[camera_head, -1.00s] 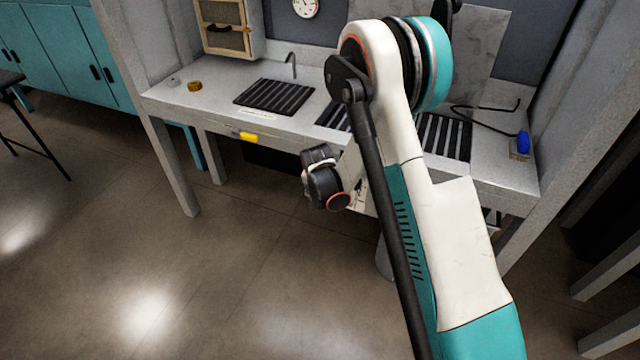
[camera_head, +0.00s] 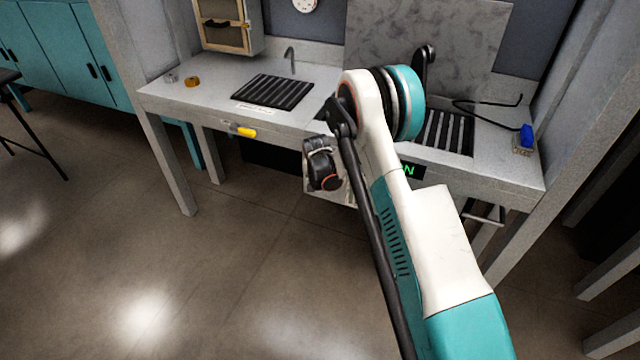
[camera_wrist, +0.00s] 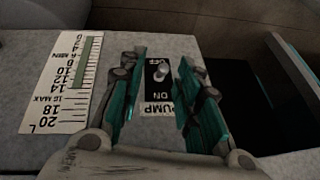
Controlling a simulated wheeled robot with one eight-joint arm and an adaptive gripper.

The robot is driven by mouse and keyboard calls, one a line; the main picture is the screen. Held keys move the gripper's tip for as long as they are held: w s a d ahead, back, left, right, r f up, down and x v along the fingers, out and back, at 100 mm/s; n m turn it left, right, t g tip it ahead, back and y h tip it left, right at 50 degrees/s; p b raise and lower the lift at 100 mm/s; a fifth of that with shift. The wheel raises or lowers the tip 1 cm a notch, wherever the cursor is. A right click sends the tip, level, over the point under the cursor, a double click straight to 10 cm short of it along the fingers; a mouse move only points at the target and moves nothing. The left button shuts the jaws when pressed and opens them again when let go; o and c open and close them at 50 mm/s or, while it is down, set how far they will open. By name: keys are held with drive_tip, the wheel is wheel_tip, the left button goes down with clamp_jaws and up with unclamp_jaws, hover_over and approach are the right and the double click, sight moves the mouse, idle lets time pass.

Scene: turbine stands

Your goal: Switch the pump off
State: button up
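The pump switch (camera_wrist: 161,72) is a small metal lever on a black plate in the wrist view. Its labels appear upside down, with OFF at the top, ON lower down and PUMP below. The lever's knob shows close to the OFF lettering, but I cannot tell its true tilt. My gripper (camera_wrist: 161,58) is open, one finger on each side of the switch plate. I cannot see a finger touching the lever. In the head view my own wrist hides the switch and fingers.
A level scale (camera_wrist: 72,85) lies left of the switch. A dark recess (camera_wrist: 240,105) opens to the right. The bench (camera_head: 210,98) carries a black grate (camera_head: 273,92), a tap and a blue-handled part (camera_head: 526,138).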

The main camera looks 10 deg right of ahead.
drive_tip(key=shift+w+d+f+b, duration=0.2)
drive_tip(key=shift+w+f+b, duration=0.1)
drive_tip(key=shift+w+f, duration=0.25)
drive_tip(key=shift+w+d+f+b, duration=0.15)
drive_tip(key=shift+w+f+b, duration=0.1)
drive_tip(key=shift+w+f, duration=0.55)
clamp_jaws()
